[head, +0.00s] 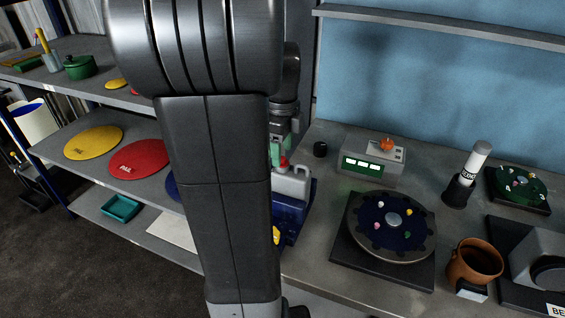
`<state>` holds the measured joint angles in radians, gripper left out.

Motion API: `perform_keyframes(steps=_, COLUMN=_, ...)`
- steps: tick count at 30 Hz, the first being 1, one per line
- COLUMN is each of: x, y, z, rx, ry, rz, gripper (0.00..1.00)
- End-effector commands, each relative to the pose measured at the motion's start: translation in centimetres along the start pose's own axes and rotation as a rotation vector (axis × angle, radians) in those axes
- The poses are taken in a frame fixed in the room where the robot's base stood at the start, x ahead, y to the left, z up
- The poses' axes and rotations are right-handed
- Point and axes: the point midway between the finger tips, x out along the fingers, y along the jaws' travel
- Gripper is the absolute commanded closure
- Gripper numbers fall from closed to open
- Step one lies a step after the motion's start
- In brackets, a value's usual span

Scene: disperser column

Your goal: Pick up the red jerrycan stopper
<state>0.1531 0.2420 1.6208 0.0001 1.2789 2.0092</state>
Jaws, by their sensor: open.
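The red jerrycan stopper (284,162) shows as a small red spot on top of a pale grey jerrycan (293,183), just right of my arm. The jerrycan's left side is hidden behind the arm. My gripper (280,146) is open, pointing down close above the stopper in the picture. Its fingers are small and partly covered by the arm, so I cannot tell whether they touch the stopper or are around it.
A dark blue container (288,218) is below and beside the jerrycan. The grey workbench (325,222) at right carries a control box (372,162), a round disc device (391,224) and a brown mug (474,262). Shelves (75,143) with coloured lids stand at left.

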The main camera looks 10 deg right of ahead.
Motion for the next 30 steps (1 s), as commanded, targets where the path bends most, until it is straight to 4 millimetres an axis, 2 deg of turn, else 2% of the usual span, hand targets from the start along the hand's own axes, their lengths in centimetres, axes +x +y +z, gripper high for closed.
perform_keyframes(steps=4, x=1.6, y=0.0, z=-0.1, rx=0.0, ry=0.001, rz=0.002, gripper=0.44)
perform_keyframes(steps=11, x=1.9, y=-0.1, z=0.0, rx=0.0, ry=0.0, rz=-0.001, gripper=0.44)
perform_keyframes(steps=12, x=1.9, y=-0.1, z=0.0, rx=0.0, ry=0.0, rz=-0.001, gripper=0.46)
perform_keyframes(steps=19, x=1.9, y=-0.1, z=0.0, rx=0.0, ry=0.0, rz=0.0, gripper=0.92)
perform_keyframes(steps=30, x=1.6, y=-0.1, z=0.0, rx=0.0, ry=0.0, rz=-0.001, gripper=0.93)
